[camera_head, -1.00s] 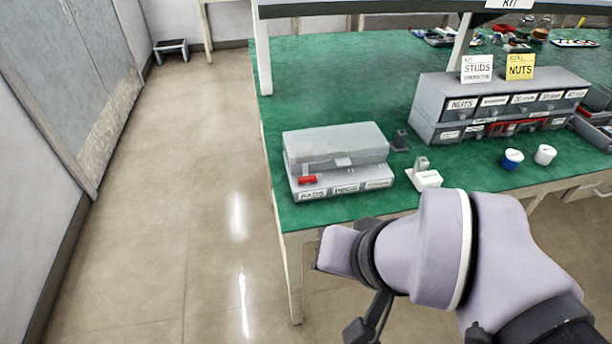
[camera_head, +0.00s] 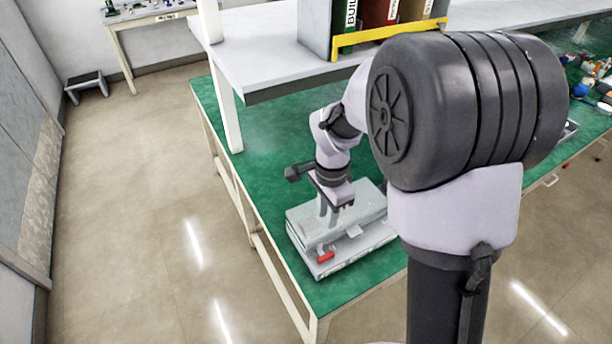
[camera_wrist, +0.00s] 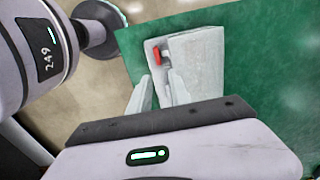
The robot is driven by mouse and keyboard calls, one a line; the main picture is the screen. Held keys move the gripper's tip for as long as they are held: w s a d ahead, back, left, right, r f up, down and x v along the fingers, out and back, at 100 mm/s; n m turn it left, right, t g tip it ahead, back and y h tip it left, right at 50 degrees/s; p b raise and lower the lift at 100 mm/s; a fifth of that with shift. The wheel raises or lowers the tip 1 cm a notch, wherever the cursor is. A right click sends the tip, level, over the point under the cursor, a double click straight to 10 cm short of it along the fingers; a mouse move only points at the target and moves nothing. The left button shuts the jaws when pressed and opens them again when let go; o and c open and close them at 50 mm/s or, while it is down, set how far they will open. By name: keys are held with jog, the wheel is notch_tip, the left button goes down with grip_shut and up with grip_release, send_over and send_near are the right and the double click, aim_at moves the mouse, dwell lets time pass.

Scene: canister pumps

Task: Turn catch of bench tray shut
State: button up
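The bench tray (camera_head: 365,246) is a light grey case with a lid, lying at the left front corner of the green bench. Its lid looks down. The red catch (camera_head: 326,257) is on the front edge near the left end; in the wrist view the red catch (camera_wrist: 157,57) lies just beyond my fingertips. My gripper (camera_head: 329,218) points down at the left part of the tray, behind the catch in the head view. In the wrist view my gripper (camera_wrist: 159,82) has its two fingers apart with nothing between them. Whether a finger touches the lid I cannot tell.
A raised shelf (camera_head: 275,75) with binders behind a yellow bar (camera_head: 390,38) stands over the bench, its post (camera_head: 222,100) left of my arm. Green bench top is clear left of the tray. My arm hides much of the bench's right side.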

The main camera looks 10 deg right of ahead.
aim_at(326, 256)
jog(key=f+b, duration=0.2)
jog(key=f, duration=0.4)
jog(key=f+b, duration=0.2)
jog(key=f, duration=0.3)
jog(key=f+b, duration=0.2)
jog(key=f, duration=0.4)
jog(key=shift+s+d+f, duration=0.25)
jog(key=shift+s+f, duration=0.05)
jog(key=shift+c, duration=0.2)
grip_shut()
